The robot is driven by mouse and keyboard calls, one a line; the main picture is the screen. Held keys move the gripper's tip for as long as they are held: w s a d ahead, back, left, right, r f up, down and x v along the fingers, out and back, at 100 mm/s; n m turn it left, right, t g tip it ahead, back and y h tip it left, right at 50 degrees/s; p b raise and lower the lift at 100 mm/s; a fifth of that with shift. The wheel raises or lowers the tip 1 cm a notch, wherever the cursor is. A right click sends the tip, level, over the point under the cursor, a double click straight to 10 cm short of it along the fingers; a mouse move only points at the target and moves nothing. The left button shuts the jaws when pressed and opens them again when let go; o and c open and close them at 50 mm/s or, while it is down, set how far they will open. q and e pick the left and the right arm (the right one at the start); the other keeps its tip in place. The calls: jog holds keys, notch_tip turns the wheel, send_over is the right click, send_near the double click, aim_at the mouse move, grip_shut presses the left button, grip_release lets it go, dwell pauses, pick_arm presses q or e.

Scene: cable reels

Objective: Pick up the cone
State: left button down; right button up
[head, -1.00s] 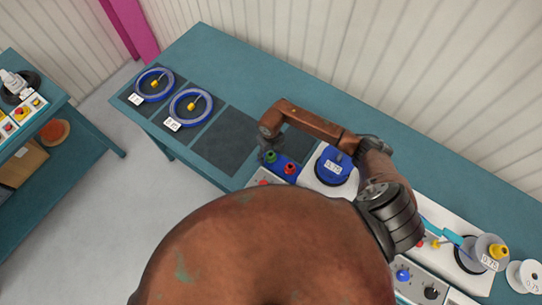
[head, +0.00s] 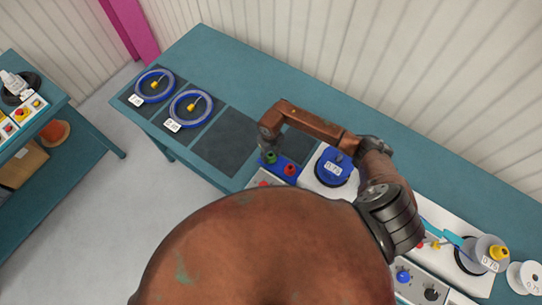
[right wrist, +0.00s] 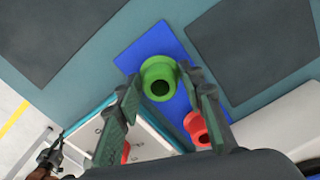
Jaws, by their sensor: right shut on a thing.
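A green cone (head: 270,157), hollow at the top, stands at the blue pad (head: 281,161) on the worktable. In the right wrist view the green cone (right wrist: 158,66) is between the fingertips of my right gripper (right wrist: 165,93), which is shut on it. In the head view my right gripper (head: 267,147) reaches down over the cone from above. A red cone (head: 290,170) stands just right of it on the same pad; it also shows in the right wrist view (right wrist: 197,127), close to one finger. My left gripper is not in view.
Two blue reels (head: 153,86) lie on dark mats at the table's far left. An empty dark mat (head: 225,143) lies left of the cones. A white machine with a blue reel (head: 334,167) stands right of them. A ribbed wall (head: 400,60) runs behind the table.

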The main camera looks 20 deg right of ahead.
aim_at(271, 153)
jog(key=shift+w+r, duration=0.1)
jog(key=shift+r, duration=0.3)
notch_tip(271, 153, up, 2)
jog(key=shift+r, duration=0.2)
jog(key=s+a+r+b, duration=0.1)
jog(key=s+a+r, duration=0.1)
jog(key=s+r, duration=0.2)
jog(key=s+a+r+b, duration=0.1)
jog(key=s+a+r, duration=0.1)
jog(key=s+r, duration=0.3)
jog(key=s, duration=0.4)
jog(key=shift+s+a+r, duration=0.2)
jog(key=shift+a+r, duration=0.05)
jog(key=o, duration=0.6)
jog(key=c, duration=0.6)
jog(key=shift+w+b, duration=0.1)
jog(key=shift+b, duration=0.2)
